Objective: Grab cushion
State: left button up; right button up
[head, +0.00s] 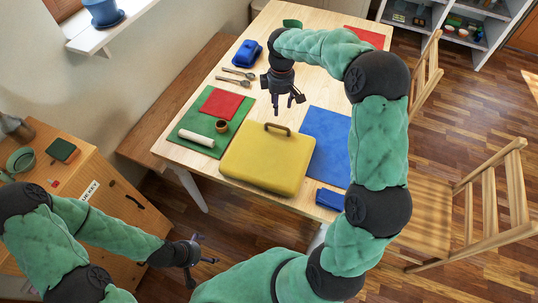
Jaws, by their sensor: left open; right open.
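A thick yellow pad (265,160) with rounded edges and a brown handle lies flat at the table's near side. It is the most cushion-like thing in view, but it also looks like a case, and I cannot tell which. My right gripper (288,104) hangs open and empty over the table, beyond the yellow pad and apart from it. My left gripper (207,250) is open and empty, low at the near left, off the table and away from the pad.
The wooden table (225,92) also holds a green mat (192,118) with a red square, white roll and brown cup, spoons, a blue mat (327,140) and blue boxes. A bench (195,88) runs along the left; chairs (425,215) stand right. A cabinet (110,180) stands left.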

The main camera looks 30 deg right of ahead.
aim_at(278, 126)
jog(key=f+b, duration=0.1)
jog(key=f, duration=0.2)
jog(key=f+b, duration=0.1)
jog(key=f, duration=0.3)
jog(key=shift+w+d, duration=0.1)
jog(key=shift+w, duration=0.1)
jog(key=f+b, duration=0.2)
jog(key=f, duration=0.3)
jog(key=shift+s+a+b, duration=0.25)
jog(key=shift+s+b, duration=0.05)
jog(key=shift+b, duration=0.1)
grip_shut()
